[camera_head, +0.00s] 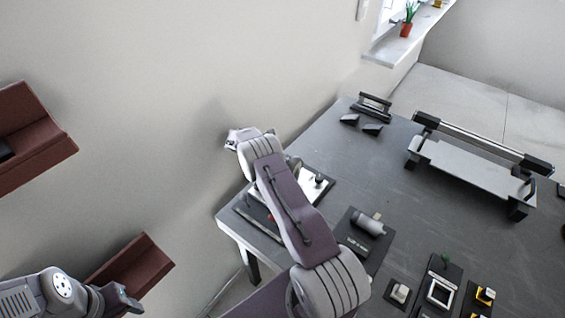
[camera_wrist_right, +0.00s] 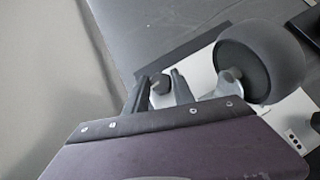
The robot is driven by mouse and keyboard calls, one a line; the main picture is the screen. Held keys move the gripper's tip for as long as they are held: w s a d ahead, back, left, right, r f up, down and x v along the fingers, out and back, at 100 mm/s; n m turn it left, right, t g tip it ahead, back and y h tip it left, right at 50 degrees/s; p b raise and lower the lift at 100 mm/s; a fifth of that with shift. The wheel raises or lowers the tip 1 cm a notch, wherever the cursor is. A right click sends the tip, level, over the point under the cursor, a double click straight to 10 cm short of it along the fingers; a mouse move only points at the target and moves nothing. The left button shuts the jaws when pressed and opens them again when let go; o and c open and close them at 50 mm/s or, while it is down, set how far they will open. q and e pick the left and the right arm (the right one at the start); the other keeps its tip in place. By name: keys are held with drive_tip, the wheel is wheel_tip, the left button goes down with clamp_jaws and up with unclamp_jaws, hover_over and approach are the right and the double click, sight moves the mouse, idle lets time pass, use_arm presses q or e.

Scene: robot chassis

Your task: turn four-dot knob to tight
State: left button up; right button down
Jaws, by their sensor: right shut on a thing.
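A white panel (camera_head: 315,190) on a dark base lies at the far left corner of the table, partly hidden by my right arm. One knob (camera_head: 319,178) shows at its right side. In the right wrist view, my right gripper (camera_wrist_right: 162,86) is shut on a small dark knob (camera_wrist_right: 161,83), one finger on each side. My left gripper (camera_head: 125,299) is at the bottom left, away from the table.
A grey cylinder (camera_head: 369,224) lies on a dark mat right of my arm. Small fixtures, including a framed plate (camera_head: 440,292), stand at the table's front. A long rail device (camera_head: 475,163) stands at the right. The middle of the table is clear. The wall is close on the left.

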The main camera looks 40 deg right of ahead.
drive_tip(key=c, duration=1.1)
unclamp_jaws()
drive_tip(key=shift+o, duration=0.2)
drive_tip(key=shift+r, duration=0.1)
